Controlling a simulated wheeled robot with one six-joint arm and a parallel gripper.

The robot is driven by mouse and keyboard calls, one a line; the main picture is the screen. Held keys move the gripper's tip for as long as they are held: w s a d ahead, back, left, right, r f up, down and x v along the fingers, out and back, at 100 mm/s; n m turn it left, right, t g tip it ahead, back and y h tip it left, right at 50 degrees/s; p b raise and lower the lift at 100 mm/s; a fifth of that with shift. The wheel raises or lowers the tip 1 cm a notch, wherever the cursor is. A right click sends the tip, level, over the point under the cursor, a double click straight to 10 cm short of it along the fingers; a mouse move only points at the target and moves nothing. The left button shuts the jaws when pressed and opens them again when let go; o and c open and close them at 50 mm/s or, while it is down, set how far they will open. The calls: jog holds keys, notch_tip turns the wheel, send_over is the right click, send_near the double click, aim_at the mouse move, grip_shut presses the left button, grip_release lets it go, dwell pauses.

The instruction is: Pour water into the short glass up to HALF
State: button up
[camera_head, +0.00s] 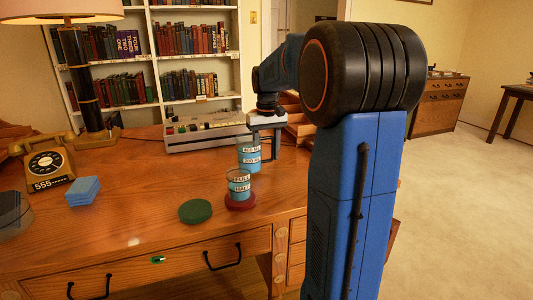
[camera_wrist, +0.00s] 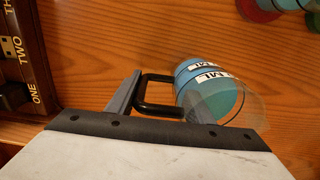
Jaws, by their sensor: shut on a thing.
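The clear jug (camera_head: 249,160) holds blue water and bears white labels, one reading 400 ML. It looks upright on or just above the desk; I cannot tell which. My gripper (camera_head: 268,127) is behind and right of it, and in the wrist view (camera_wrist: 137,95) it is shut on the jug's black handle (camera_wrist: 158,77). The short glass (camera_head: 239,184), labelled FULL and HALF, stands upright in front of the jug on a red coaster (camera_head: 240,203). Blue shows in the glass, but its water level is unclear. The glass is only partly in the wrist view, at the top right.
A green coaster (camera_head: 195,211) lies left of the glass. Blue square pads (camera_head: 83,190) and a gold telephone (camera_head: 45,162) are farther left. A grey console (camera_head: 207,132) stands behind the jug, with a lamp (camera_head: 85,80) at back left. The desk between pads and green coaster is clear.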

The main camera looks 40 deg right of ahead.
jog(key=shift+f, duration=0.4)
jog(key=o, duration=1.7)
jog(key=shift+r, duration=4)
jog(key=shift+r, duration=0.1)
